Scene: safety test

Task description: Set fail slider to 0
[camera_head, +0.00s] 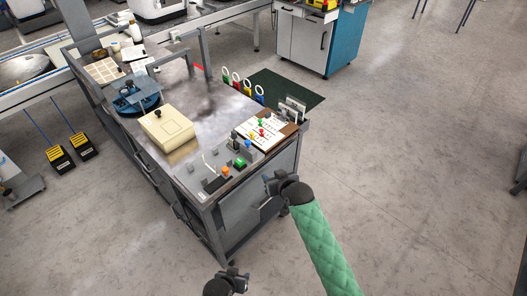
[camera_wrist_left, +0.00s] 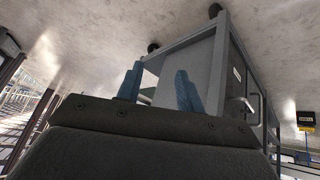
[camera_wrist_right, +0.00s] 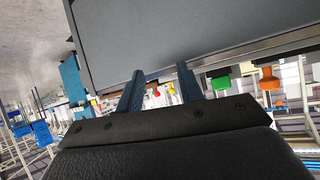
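The control panel (camera_head: 205,182) lies at the near end of the workbench top. It bears an orange button (camera_head: 225,171), a green button (camera_head: 240,163) and small dark and grey parts. The fail slider is too small to tell apart, and its setting cannot be read. My right gripper (camera_head: 270,185) is near the bench's near right side, off the panel. In the right wrist view its fingers (camera_wrist_right: 160,88) are apart with nothing between them. My left gripper (camera_head: 238,278) is low in front of the bench. In the left wrist view its fingers (camera_wrist_left: 158,88) are apart and empty.
The floor (camera_head: 400,160) to the right is clear.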

